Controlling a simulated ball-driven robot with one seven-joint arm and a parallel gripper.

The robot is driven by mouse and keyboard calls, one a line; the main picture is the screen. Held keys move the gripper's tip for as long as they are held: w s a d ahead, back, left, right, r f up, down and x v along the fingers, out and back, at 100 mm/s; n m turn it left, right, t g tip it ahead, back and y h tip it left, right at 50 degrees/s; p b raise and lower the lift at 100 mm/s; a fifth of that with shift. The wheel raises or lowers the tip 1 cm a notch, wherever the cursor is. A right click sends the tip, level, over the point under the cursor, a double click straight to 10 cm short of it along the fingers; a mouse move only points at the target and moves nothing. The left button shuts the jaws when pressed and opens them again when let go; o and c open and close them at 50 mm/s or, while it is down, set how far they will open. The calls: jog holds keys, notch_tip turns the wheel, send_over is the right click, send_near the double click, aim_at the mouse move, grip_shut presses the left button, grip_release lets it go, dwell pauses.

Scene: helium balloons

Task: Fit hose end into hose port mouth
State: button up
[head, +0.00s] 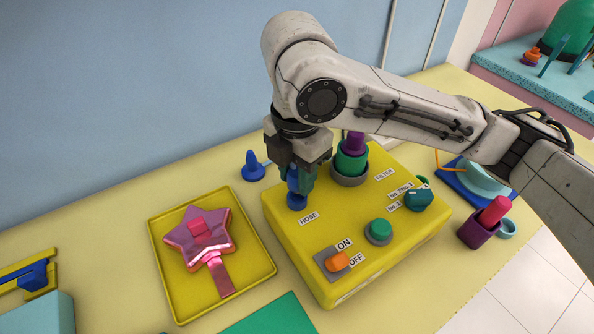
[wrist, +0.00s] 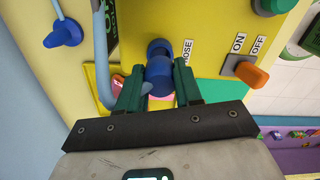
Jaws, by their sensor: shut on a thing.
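My gripper (head: 292,178) is shut on the blue hose end (wrist: 159,74), which sits between its two green fingers. The hose end is also partly visible in the head view (head: 292,184). The dark blue hose port (head: 297,201) stands on the yellow box by the HOSE label, directly below the fingers. In the wrist view the port mouth (wrist: 159,46) shows just beyond the hose end, its rim partly covered by it. I cannot tell whether the hose end is inside the mouth. A pale blue hose (wrist: 103,62) runs beside the left finger.
The yellow box (head: 335,285) carries an orange ON/OFF switch (head: 338,262), a green button (head: 379,230), a teal knob (head: 418,198) and a green filter socket (head: 350,163). A yellow tray (head: 255,270) with a pink star balloon (head: 197,237) lies left. A blue cone (head: 252,165) stands behind.

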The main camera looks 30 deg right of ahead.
jog(key=shift+f+b, duration=0.85)
jog(key=shift+f, duration=0.55)
jog(key=o, duration=1.1)
jog(key=shift+o, duration=0.2)
jog(key=shift+r, duration=0.1)
notch_tip(320, 180, up, 8)
jog(key=p, duration=0.7)
jog(key=shift+p, duration=0.3)
jog(key=shift+s, duration=0.1)
